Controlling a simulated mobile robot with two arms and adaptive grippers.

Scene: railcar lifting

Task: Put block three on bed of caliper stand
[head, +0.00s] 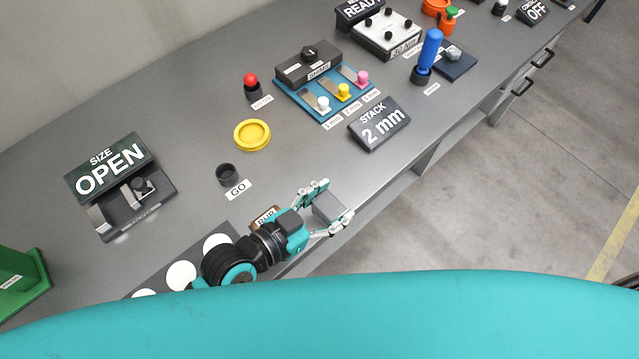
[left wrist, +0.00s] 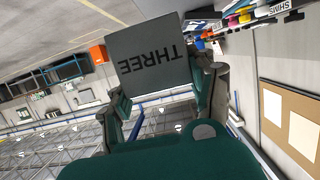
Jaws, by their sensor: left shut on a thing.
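My left gripper (head: 328,209) is shut on a grey block (head: 326,206), above the bench's front edge. In the left wrist view the block (left wrist: 150,50) shows its face with the word THREE, upside down, between the gripper's fingers (left wrist: 165,100). The caliper stand (head: 136,205), a dark base with grey jaws, stands on the bench at the left, apart from the gripper. Its sign (head: 108,168) reads SIZE OPEN. A black knob sits on the stand. The stand's bed looks empty. My right gripper is not in view.
Between gripper and stand are a black GO cup (head: 227,174) and a mat with white circles (head: 180,275). A yellow dish (head: 252,135), a red button (head: 251,82) and the blue shim rack (head: 293,98) stand farther back. A green bin (head: 22,285) is at far left.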

